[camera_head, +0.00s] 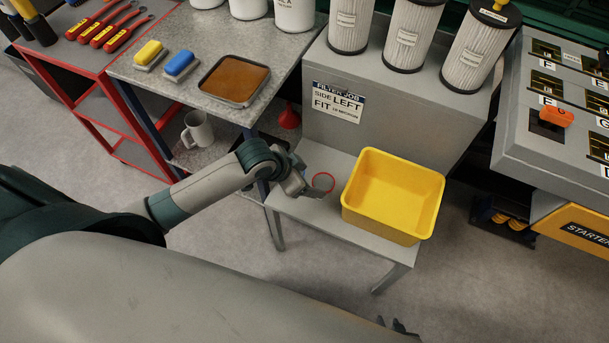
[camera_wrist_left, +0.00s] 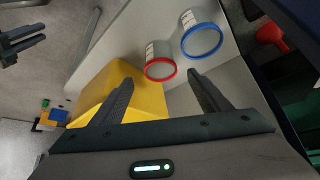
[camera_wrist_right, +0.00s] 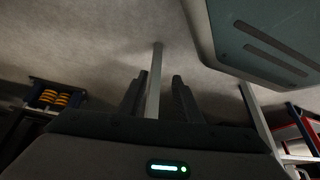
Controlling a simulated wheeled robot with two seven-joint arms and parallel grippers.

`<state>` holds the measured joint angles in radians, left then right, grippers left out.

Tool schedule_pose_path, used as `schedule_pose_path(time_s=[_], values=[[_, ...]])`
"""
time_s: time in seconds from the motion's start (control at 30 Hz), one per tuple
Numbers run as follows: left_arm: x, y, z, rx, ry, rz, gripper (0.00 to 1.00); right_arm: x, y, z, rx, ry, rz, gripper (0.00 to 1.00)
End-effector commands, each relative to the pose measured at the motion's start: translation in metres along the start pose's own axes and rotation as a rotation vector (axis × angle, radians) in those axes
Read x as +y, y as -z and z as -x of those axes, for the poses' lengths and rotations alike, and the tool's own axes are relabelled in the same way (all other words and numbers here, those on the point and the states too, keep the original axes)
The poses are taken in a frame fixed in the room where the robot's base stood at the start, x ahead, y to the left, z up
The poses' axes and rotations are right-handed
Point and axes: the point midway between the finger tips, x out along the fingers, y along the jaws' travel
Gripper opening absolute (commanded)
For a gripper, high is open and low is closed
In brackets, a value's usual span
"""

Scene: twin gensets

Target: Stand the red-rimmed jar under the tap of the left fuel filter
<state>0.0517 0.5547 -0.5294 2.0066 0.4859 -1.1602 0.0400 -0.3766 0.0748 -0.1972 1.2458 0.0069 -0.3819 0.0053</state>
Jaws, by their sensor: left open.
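The red-rimmed jar (camera_head: 323,182) stands on the low grey bench, just left of the yellow bin. It is clear with a pale label in the left wrist view (camera_wrist_left: 160,68). My left gripper (camera_head: 312,192) is open beside the jar. In its wrist view the jar is just beyond the gap between the fingertips (camera_wrist_left: 158,82), not gripped. My right gripper (camera_wrist_right: 157,75) is empty, its fingers apart, low over the floor; it also shows in the left wrist view (camera_wrist_left: 22,44). I cannot make out the left fuel filter's tap in any view.
A blue-rimmed jar (camera_wrist_left: 202,38) stands close beside the red-rimmed one. The yellow bin (camera_head: 437,195) fills the bench's right part. A grey table (camera_head: 225,45) stands left.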

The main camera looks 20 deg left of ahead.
Motion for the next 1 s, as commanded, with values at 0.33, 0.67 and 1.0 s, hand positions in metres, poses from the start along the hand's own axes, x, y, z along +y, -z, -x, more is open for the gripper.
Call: schedule_pose_path(time_s=[0.33,0.67,1.0], values=[[0.0,0.0,0.022,0.0,0.0,-0.001,0.7,-0.001,-0.002,0.0,0.005,0.002,0.002,0.31],[0.0,0.0,0.022,0.0,0.0,-0.001,0.7,-0.001,-0.002,0.0,0.004,0.002,0.002,0.31],[0.006,-0.005,0.008,0.031,0.007,0.017,0.72,-0.002,0.012,-0.004,0.05,0.005,0.011,0.31]])
